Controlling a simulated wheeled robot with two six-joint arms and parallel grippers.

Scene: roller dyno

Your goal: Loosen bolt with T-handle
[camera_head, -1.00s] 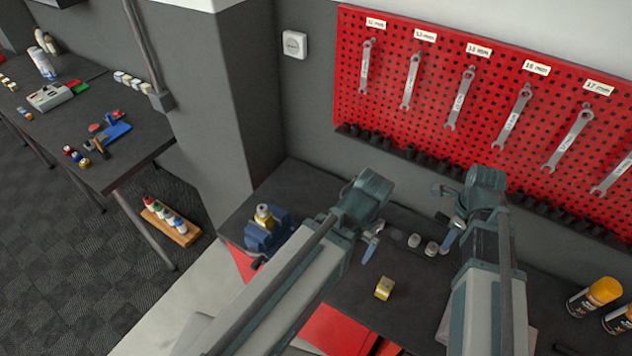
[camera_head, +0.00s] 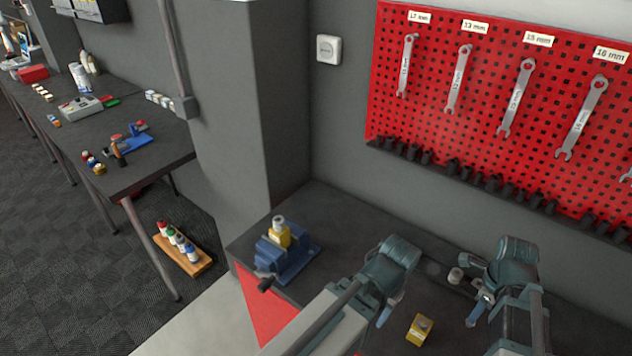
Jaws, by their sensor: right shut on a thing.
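A blue vise (camera_head: 292,262) stands on the left end of the dark bench. It holds a yellow block (camera_head: 280,236) with a grey round top, which may be the bolt head. My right gripper (camera_head: 482,302) is over the bench at the right, shut on a small pale metal thing (camera_head: 487,296) that is mostly hidden by the fingers. I cannot tell whether that is the T-handle. My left gripper (camera_head: 388,312) points down over the bench, right of the vise, its fingers partly hidden by its own arm; I cannot tell if it is open.
A loose yellow block (camera_head: 419,330) lies on the bench between my grippers. A small silver cylinder (camera_head: 455,275) stands behind it. A red pegboard (camera_head: 480,110) with wrenches hangs on the wall. A second table (camera_head: 140,170) stands at the left.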

